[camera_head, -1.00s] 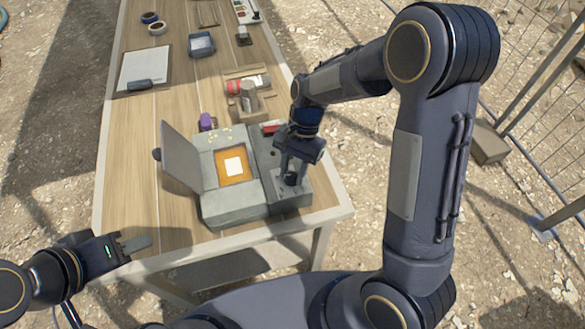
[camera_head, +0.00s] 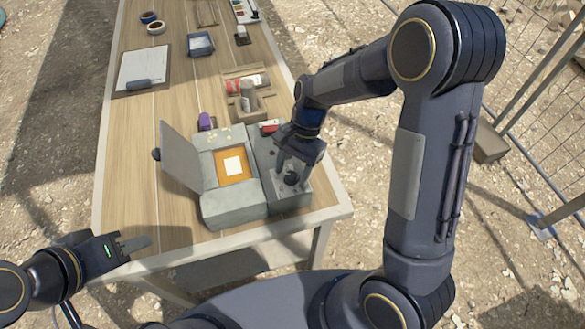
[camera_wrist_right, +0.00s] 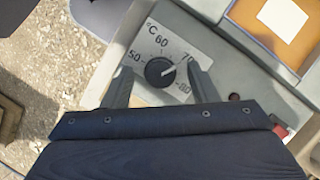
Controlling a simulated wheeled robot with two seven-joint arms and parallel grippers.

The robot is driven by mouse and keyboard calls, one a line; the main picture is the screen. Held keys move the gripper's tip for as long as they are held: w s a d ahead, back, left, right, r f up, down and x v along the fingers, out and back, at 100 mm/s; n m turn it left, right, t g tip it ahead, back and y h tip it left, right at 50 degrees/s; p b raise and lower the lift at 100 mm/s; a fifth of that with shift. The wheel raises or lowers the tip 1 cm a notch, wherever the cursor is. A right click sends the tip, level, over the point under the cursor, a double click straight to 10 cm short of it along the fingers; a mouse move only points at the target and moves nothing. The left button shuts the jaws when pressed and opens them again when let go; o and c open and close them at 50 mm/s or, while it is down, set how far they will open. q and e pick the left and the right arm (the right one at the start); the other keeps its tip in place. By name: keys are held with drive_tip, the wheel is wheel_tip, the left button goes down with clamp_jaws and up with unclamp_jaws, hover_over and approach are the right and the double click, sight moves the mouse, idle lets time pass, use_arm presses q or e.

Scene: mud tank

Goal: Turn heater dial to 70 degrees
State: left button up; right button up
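The heater dial (camera_wrist_right: 160,72) is a round black knob on a grey plate marked 50, 60, 70 and 80 with °C. Its white pointer is turned to the right and slightly up, close to the 70 mark. The dial (camera_head: 291,178) also shows at the front right of the grey heater box (camera_head: 235,205). My right gripper (camera_wrist_right: 162,70) is open, with one finger on each side of the dial and a gap to each. It reaches down over the dial in the head view (camera_head: 295,170). My left gripper (camera_head: 135,243) is off the table's front left; its opening is unclear.
The box's raised lid (camera_head: 182,157) stands on its left, beside an orange panel with a white square (camera_head: 233,167). A purple item (camera_head: 205,121), a red cylinder (camera_head: 248,83) and a clipboard (camera_head: 142,68) lie further back. The table's left front is clear.

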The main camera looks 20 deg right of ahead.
sight(299, 170)
drive_tip(key=v, duration=0.7)
drive_tip(key=shift+d+r, duration=0.2)
drive_tip(key=shift+r, duration=0.15)
drive_tip(key=shift+w, duration=0.1)
drive_tip(key=s+d+r+n+t, duration=0.3)
drive_tip(key=s+n+t, duration=0.1)
drive_tip(key=s, duration=0.5)
drive_tip(key=s+d+r+n+t, duration=0.3)
drive_tip(key=s+r+n+t, duration=0.1)
drive_tip(key=s, duration=0.5)
drive_tip(key=shift+s+d+n+t, duration=0.3)
